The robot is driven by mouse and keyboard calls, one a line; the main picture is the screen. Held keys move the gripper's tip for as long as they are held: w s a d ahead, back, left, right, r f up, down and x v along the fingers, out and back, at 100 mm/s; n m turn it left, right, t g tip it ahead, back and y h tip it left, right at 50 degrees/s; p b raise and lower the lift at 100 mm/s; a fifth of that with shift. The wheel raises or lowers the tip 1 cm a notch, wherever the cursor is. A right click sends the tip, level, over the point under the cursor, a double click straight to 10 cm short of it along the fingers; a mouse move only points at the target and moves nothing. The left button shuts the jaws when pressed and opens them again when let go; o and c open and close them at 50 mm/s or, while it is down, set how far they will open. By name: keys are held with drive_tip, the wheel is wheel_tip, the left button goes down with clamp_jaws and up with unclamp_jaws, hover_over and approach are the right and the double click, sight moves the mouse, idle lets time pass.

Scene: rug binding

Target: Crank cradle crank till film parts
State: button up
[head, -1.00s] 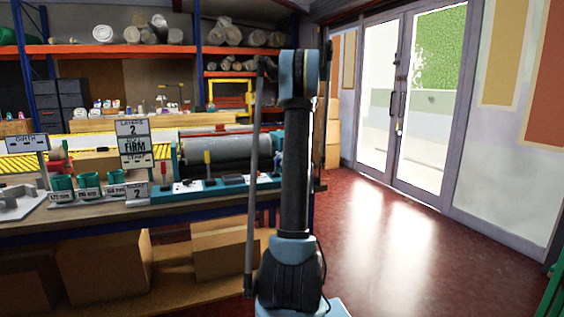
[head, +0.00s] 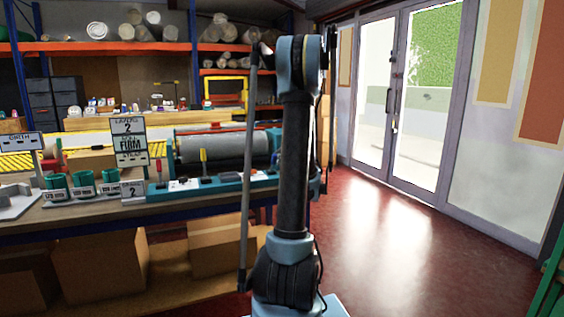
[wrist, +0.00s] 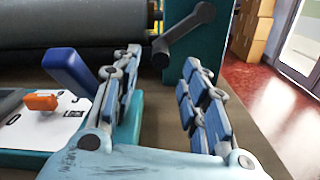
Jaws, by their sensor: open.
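The cradle (head: 222,147) stands on the bench in the head view, with a long grey roller and a teal end. The roller (wrist: 70,22) also crosses the upper left of the wrist view. A dark grey crank (wrist: 185,34) sticks out from the teal end plate (wrist: 205,58), its arm slanting down to the left. My gripper (wrist: 161,62) is open and empty, its two blue-padded fingers pointing toward the crank. The crank's lower end shows between and just beyond the fingertips; I cannot tell if they touch. In the head view my arm hides the gripper and crank.
A blue lever (wrist: 72,74) and an orange switch (wrist: 40,101) stand left of my gripper. Red floor (head: 385,240) to the right is clear up to the glass doors.

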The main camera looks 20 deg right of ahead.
drive_tip(key=shift+s+d, duration=0.1)
drive_tip(key=shift+s, duration=0.95)
idle(0.7)
